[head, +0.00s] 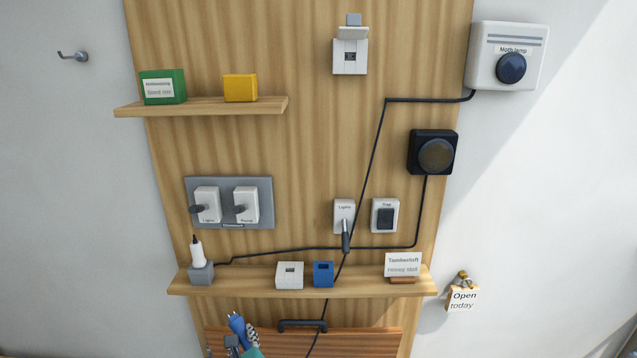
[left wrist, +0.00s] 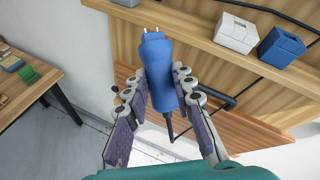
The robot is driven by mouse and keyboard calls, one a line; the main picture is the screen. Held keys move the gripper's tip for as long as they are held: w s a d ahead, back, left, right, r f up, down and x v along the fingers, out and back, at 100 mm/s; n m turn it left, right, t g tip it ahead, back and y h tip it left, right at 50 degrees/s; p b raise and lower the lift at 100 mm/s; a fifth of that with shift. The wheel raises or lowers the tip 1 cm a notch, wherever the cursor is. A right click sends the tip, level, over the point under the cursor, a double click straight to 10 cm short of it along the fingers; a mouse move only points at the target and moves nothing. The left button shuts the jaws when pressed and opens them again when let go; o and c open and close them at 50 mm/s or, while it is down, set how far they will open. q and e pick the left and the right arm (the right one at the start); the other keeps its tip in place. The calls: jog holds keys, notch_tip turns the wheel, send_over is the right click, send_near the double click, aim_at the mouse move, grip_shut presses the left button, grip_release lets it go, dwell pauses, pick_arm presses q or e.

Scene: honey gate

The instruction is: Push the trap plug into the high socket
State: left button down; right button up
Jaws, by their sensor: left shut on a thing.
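My left gripper (head: 240,345) is shut on a blue plug (left wrist: 160,72), low in the head view, below the lower shelf. The plug (head: 237,322) points up with its two metal prongs free, and a dark cable leaves its lower end. The high socket (head: 350,62) is a white box at the top of the wooden panel with its grey-white flap raised. The plug is far below it and to its left. My right gripper is not in view.
The lower shelf (head: 340,284) holds a white socket block (head: 289,275), a blue one (head: 323,273), a white plug (head: 196,250) in a grey base and a sign (head: 403,265). The upper shelf (head: 200,107) juts out left of the socket. A black cable (head: 374,150) crosses the panel.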

pick_arm(q)
notch_tip(320, 180, down, 35)
jog(key=b, duration=3.3)
jog(key=shift+w, duration=0.2)
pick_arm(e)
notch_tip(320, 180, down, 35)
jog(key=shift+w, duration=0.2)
